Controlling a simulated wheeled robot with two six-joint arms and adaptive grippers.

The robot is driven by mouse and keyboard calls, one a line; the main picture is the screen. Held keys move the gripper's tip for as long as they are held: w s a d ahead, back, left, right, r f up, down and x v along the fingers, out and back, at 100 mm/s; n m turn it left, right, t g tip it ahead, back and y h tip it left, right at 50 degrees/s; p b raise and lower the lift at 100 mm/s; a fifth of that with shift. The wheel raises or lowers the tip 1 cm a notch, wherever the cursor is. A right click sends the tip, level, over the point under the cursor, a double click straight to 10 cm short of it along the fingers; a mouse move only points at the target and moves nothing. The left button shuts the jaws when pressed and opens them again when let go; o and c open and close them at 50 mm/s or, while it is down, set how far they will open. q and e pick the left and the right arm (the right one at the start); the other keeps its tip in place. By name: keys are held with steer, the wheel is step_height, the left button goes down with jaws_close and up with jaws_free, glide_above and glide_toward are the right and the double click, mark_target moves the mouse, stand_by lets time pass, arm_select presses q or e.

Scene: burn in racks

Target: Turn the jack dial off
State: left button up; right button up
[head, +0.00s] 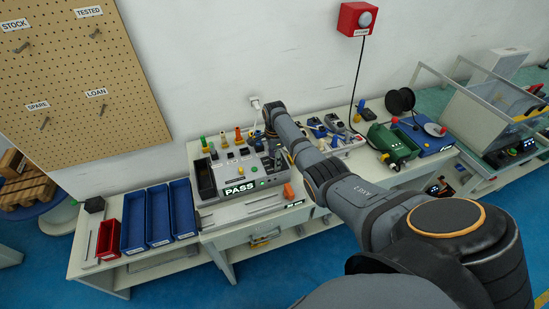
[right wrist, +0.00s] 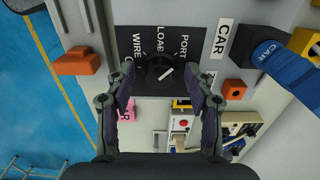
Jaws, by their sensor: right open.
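The jack dial (right wrist: 160,67) is a dark round knob on a black plate in the right wrist view. The labels WIRE, LOAD and PORT stand above it there. A short white mark shows on its lower right side, away from the labels. My right gripper (right wrist: 160,74) is open, with one fingertip on each side of the dial. I cannot tell whether the fingers touch it. In the head view my right arm reaches over the tester (head: 232,174), and the dial cannot be made out. A lit PASS display (head: 241,188) shows on the tester. My left gripper is not in view.
In the right wrist view, an orange block (right wrist: 77,61) lies left of the dial and a blue CAR plug (right wrist: 272,57) stands right. In the head view, blue bins (head: 134,222) stand left of the tester and a green device (head: 393,144) stands to its right.

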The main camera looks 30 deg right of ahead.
steer(key=shift+c, duration=0.3)
jaws_close()
